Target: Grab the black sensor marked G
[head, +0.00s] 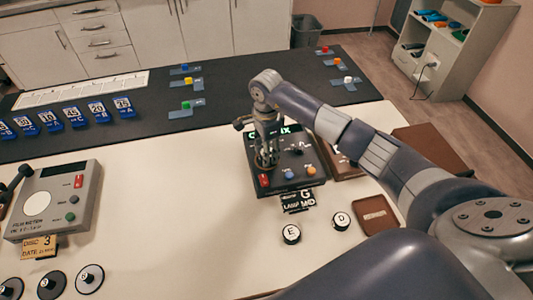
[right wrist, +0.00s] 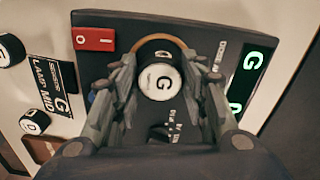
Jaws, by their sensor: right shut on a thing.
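The black sensor marked G (right wrist: 161,80) has a white top with a black letter. In the right wrist view it sits between the fingers of my right gripper (right wrist: 160,92), which is shut on it. It is over a round, orange-rimmed spot on a dark device (right wrist: 210,40) with a lit green display. I cannot tell whether it touches the device. In the head view my right gripper (head: 267,160) points down at the device (head: 310,165) and hides the sensor.
Black sensors E (head: 291,234) and D (head: 340,221) stand on the white table in front of the device. A card reading G, LAMP MID (head: 298,200) lies at its front edge. A brown tray (head: 375,215) is to the right. A grey film meter (head: 55,200) stands at left.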

